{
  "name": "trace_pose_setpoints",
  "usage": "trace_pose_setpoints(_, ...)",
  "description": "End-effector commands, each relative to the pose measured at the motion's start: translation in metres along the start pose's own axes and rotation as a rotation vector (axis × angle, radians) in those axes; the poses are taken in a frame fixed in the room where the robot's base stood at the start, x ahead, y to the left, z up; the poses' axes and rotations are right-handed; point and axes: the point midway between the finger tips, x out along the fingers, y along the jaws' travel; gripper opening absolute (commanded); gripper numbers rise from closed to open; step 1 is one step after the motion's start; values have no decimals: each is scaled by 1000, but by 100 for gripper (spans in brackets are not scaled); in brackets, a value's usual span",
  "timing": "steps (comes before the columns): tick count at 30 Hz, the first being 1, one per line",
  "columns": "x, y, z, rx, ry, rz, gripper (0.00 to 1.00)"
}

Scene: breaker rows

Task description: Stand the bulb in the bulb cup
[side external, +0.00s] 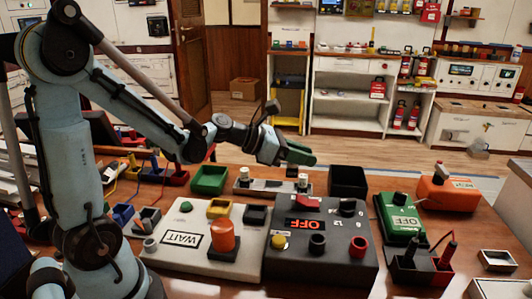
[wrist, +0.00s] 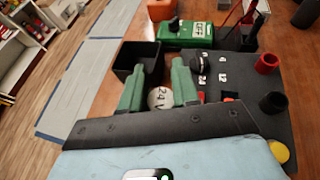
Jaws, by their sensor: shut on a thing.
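My gripper (side external: 300,154) has green fingers and is held above the back of the bench. In the wrist view the two fingers (wrist: 163,72) stand a little apart, with a round white face marked "24 V" between them, which I take to be the bulb (wrist: 160,98). Its lower part is hidden. In the side view a small pale-topped cylinder (side external: 303,181) shows just below the fingers; I cannot tell whether it is the same thing. A black cup (side external: 318,242) and a red cup (side external: 360,247) stand on the dark panel; I cannot tell which cup is the bulb cup.
The dark panel (side external: 290,268) carries an OFF display and a yellow button (side external: 278,242). A grey WAIT panel (side external: 165,255) with an orange knob (side external: 222,236) is left of it. An open black bin (side external: 348,180), a green tray (side external: 209,180) and a green OFF box (side external: 401,217) stand around.

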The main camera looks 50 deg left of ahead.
Motion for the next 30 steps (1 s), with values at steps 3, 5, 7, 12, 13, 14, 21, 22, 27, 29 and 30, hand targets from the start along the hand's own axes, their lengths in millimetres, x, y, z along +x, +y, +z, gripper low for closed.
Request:
trace_pose_setpoints(3,-10,-3,22,-12,5,26,1)
trace_pose_setpoints(5,-15,-5,33,-18,7,42,1)
trace_pose_setpoints(7,-22,-8,46,-26,8,60,1)
trace_pose_setpoints(12,-43,-17,74,-44,7,103,1)
trace_pose_setpoints(13,-47,-20,78,-46,7,110,1)
trace_pose_setpoints(14,-51,-22,82,-49,7,117,1)
trace_pose_setpoints(21,-78,-37,106,-66,-2,163,1)
trace_pose_setpoints(22,-81,-39,108,-68,-3,167,1)
trace_pose_setpoints(27,-87,-45,113,-68,-6,171,1)
trace_pose_setpoints(29,-83,-50,113,-61,-6,151,1)
trace_pose_setpoints(30,-78,-56,113,-52,-7,128,1)
